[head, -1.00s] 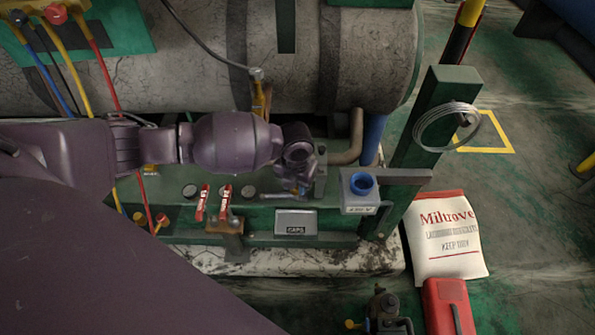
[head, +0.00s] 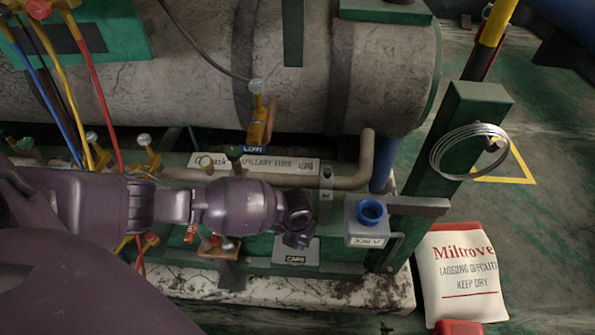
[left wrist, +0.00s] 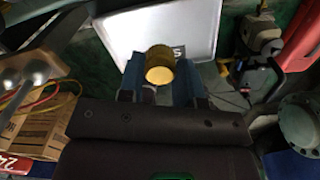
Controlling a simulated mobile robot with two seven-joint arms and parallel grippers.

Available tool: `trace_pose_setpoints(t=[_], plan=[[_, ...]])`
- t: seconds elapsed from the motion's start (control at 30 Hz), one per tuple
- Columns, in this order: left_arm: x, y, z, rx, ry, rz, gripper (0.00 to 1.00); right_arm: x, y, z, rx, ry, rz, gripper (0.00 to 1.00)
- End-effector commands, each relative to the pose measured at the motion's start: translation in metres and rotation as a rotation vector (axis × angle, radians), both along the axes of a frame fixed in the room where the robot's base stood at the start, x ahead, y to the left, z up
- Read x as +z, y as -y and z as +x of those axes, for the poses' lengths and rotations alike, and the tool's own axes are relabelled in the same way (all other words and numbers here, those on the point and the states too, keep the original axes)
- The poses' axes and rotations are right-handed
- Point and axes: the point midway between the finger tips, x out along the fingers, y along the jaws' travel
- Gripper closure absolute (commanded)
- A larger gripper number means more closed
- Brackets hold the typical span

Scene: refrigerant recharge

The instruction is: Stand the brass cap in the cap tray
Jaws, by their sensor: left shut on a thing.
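My left gripper (head: 294,240) is shut on the brass cap (left wrist: 160,66), which shows between its blue fingers in the left wrist view. The cap's round, gold-coloured end faces the camera. The grey cap tray (head: 312,251), labelled CAPS, is on the green frame just below the gripper in the head view. In the left wrist view the tray (left wrist: 203,42) lies right behind the cap, its label partly covered by it. I cannot tell whether the cap touches the tray. The gripper hides the cap in the head view. My right gripper is not in view.
A grey box with a blue-rimmed opening (head: 366,229) stands right of the tray, beside a green post (head: 450,150) with coiled wire. Valves and red and yellow hoses are at the left. A white sack (head: 460,280) lies on the floor at right.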

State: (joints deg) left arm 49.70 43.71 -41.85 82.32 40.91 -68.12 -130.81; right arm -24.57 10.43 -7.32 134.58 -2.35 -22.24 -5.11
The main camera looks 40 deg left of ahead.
Motion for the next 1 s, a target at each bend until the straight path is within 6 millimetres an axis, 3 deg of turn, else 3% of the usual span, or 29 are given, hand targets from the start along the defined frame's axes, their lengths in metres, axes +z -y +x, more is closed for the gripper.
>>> trace_pose_setpoints(t=[0.03,0.17,0.37,0.63,0.67,0.8,1.0], plan=[[-0.015,0.000,-0.004,0.001,-0.011,-0.001,0.91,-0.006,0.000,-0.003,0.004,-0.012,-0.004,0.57],[-0.032,0.001,-0.005,-0.001,-0.011,0.000,0.91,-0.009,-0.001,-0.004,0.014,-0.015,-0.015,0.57],[-0.030,0.000,-0.001,-0.001,-0.002,0.001,0.91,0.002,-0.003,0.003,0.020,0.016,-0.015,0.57],[-0.036,0.000,-0.002,-0.001,-0.004,0.000,0.91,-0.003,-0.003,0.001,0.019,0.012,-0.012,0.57],[-0.035,0.000,-0.002,-0.001,-0.004,0.000,0.65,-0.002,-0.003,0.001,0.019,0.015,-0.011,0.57],[-0.034,0.000,-0.001,0.000,-0.003,0.001,0.44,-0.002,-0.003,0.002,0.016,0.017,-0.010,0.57],[-0.034,0.000,-0.001,-0.001,-0.003,0.001,0.43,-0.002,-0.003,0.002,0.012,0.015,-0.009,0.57]])
